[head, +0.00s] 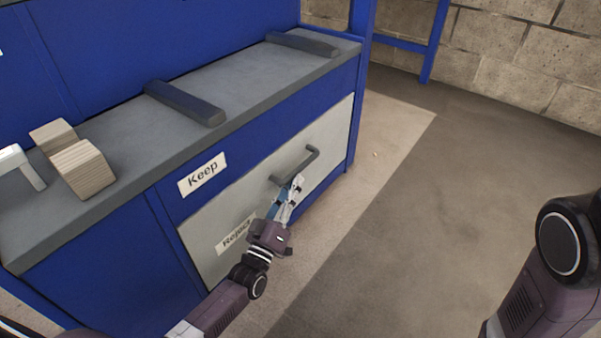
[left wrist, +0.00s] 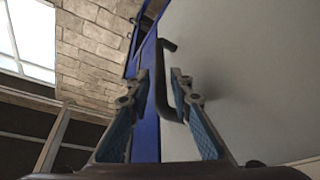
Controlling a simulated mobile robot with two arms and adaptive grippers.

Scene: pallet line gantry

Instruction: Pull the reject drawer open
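The reject drawer (head: 215,215) has a light grey front with a white "Reject" label (head: 235,232). Its front looks flush with the blue cabinet, so it appears closed. A dark bar handle (head: 294,166) stands out from the front; it also shows in the left wrist view (left wrist: 162,88). My left gripper (head: 294,186) is at the handle. In the left wrist view its two fingers (left wrist: 160,76) are spread, with the handle bar between them and a gap visible on the finger sides. My right gripper is out of view.
A white "Keep" label (head: 202,174) is on the blue panel above the drawer. The grey counter (head: 130,130) holds a wooden block (head: 82,170), a white object (head: 18,162) and two dark bars (head: 185,102). The floor (head: 400,220) before the drawer is clear.

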